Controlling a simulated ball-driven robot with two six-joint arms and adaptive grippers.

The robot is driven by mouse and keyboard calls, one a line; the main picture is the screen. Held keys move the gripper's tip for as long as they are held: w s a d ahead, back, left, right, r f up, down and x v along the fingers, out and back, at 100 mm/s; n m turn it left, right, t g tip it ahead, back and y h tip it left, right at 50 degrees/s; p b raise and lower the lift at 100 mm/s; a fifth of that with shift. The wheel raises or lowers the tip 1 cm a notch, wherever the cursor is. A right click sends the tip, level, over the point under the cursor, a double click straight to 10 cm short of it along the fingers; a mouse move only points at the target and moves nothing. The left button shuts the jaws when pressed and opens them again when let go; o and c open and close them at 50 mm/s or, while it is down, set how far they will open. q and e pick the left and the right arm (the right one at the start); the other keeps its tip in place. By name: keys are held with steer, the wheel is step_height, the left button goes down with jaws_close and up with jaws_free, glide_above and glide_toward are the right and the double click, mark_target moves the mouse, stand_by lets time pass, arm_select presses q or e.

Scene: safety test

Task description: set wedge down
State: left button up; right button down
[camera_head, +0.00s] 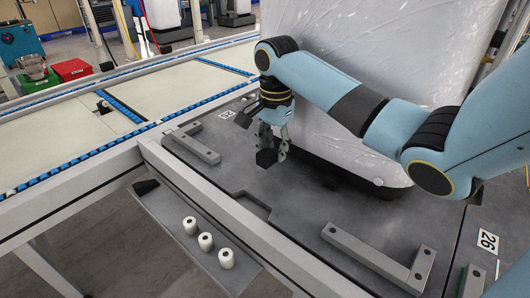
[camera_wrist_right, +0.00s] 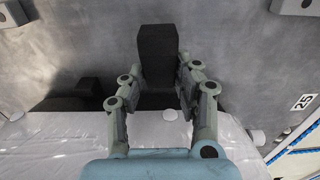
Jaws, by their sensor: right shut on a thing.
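My right gripper (camera_head: 272,150) reaches down over the grey platform (camera_head: 300,222), in front of the plastic-wrapped load. It is shut on a black wedge (camera_head: 266,158), which hangs below the fingers. In the right wrist view the wedge (camera_wrist_right: 158,52) sits between the two fingers (camera_wrist_right: 158,88) and sticks out past their tips. Whether its underside touches the platform I cannot tell. A second black wedge-like piece (camera_head: 145,187) lies on the side shelf (camera_head: 190,238). My left gripper is not in view.
The wrapped load (camera_head: 345,70) stands close behind the gripper on a dark base. Grey corner brackets (camera_head: 192,147) and (camera_head: 375,258) rise from the platform. Several white knobs (camera_head: 205,241) stand on the shelf. A conveyor (camera_head: 60,150) runs at left. The platform's middle is clear.

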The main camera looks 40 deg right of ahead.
steer(key=w+f, duration=0.1)
steer(key=w+d+f+b, duration=0.1)
steer(key=w, duration=0.1)
steer(key=shift+w+f, duration=0.1)
step_height(320, 180, down, 4)
steer(key=shift+a+f+b, duration=0.1)
steer(key=shift+b, duration=0.75)
steer(key=c, duration=1)
jaws_free()
steer(key=shift+o, duration=0.2)
step_height(320, 180, up, 12)
steer(key=p, duration=0.4)
steer(key=shift+r, duration=0.2)
